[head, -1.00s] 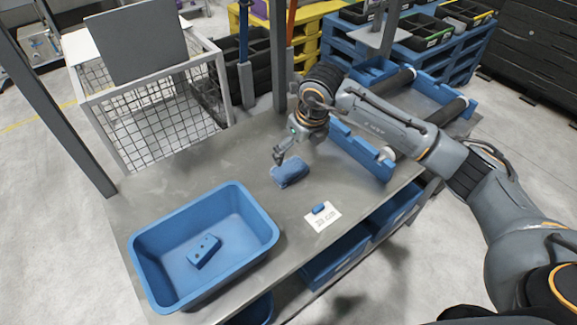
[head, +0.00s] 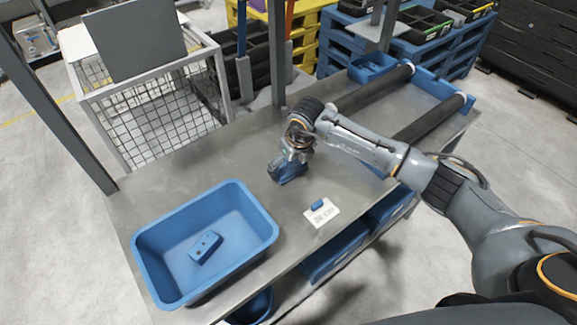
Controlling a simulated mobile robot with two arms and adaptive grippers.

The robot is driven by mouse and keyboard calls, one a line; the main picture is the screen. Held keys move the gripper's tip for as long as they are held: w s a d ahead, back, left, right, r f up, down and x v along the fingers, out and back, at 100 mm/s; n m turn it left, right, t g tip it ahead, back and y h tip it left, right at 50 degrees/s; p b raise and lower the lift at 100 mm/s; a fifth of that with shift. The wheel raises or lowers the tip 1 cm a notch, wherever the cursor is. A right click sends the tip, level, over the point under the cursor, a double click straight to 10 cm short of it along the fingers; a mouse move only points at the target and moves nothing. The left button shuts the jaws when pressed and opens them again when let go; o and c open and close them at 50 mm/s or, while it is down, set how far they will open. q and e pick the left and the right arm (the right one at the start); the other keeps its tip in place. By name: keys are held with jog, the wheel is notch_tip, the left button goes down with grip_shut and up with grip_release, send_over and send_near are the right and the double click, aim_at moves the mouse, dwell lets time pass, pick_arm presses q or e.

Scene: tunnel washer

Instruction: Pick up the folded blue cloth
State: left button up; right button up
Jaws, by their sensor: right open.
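The folded blue cloth (head: 291,172) lies on the grey metal table (head: 230,165), right of the blue bin. My right gripper (head: 284,172) is down at the cloth, its open fingers over and around it, and hides part of it. I cannot tell whether the fingers touch the cloth. My left gripper is not in view.
A blue bin (head: 146,262) with a blue block (head: 206,247) inside stands at the table's left. A white card (head: 322,216) with a small blue item (head: 317,204) lies near the front edge. Dark rollers (head: 434,118) fill the far right. A wire cage (head: 150,125) stands behind.

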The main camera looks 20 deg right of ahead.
aim_at(286, 162)
jog(key=c, duration=0.8)
jog(key=shift+r+b, duration=0.3)
jog(key=shift+r, duration=0.2)
notch_tip(286, 162, up, 2)
jog(key=shift+a+r+b, duration=0.15)
jog(key=shift+r+b, duration=0.1)
jog(key=shift+b, duration=0.2)
jog(key=s+a+r, duration=0.1)
jog(key=r, duration=0.1)
jog(key=s+a+r, duration=0.1)
jog(key=s+a+r+b, duration=0.1)
jog(key=s+r, duration=0.1)
jog(key=shift+a+r, duration=0.1)
jog(key=shift+r, duration=0.25)
jog(key=s+a+r+b, duration=0.1)
jog(key=s+a+r, duration=0.3)
jog(key=s+a, duration=0.1)
jog(key=shift+s+a, duration=0.3)
jog(key=shift+s, duration=0.55)
jog(key=shift+f, duration=0.1)
